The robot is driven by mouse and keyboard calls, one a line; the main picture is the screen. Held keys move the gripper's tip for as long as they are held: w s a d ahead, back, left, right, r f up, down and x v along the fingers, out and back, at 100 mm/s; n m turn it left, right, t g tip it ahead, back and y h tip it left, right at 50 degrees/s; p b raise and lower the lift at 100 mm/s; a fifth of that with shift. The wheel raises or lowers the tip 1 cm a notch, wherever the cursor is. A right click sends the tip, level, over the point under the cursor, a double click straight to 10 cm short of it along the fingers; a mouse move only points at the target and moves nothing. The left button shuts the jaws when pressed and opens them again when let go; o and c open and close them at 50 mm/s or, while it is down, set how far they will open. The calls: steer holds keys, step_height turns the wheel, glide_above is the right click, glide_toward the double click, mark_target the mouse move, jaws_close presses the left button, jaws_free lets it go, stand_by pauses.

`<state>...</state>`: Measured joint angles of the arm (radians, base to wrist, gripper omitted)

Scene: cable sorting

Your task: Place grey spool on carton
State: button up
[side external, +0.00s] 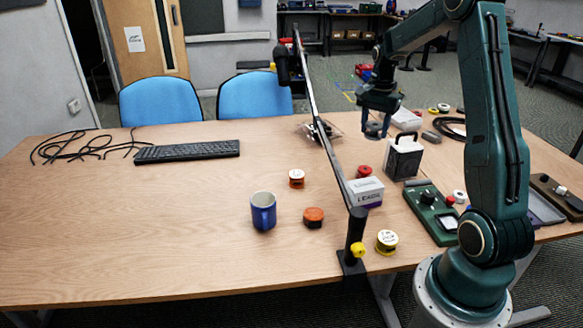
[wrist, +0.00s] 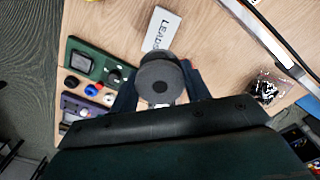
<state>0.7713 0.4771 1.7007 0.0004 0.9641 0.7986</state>
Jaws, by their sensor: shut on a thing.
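My gripper (side external: 376,122) hangs above the right half of the table, shut on the grey spool. The grey spool (wrist: 160,82) is a round dark grey disc between the fingers in the wrist view, and shows small at the fingertips in the side external view (side external: 374,131). A white carton with "LEADS" lettering (side external: 367,188) lies on the table, below and in front of the gripper in the side external view. In the wrist view the carton (wrist: 160,27) is just beyond the spool, which appears to overlap its near end.
A long bar on a stand (side external: 335,160) crosses the table left of my gripper. A red spool (side external: 364,172), a grey-white box (side external: 403,157) and a green instrument (side external: 434,214) are near the carton. A blue mug (side external: 263,212) stands left. The left table front is clear.

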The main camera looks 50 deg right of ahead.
glide_above(365, 184)
step_height(365, 184, down, 13)
steer(key=shift+r, duration=0.15)
steer(key=shift+f, duration=2.1)
steer(key=shift+f, duration=0.1)
steer(key=o, duration=1)
steer(key=shift+c, duration=0.2)
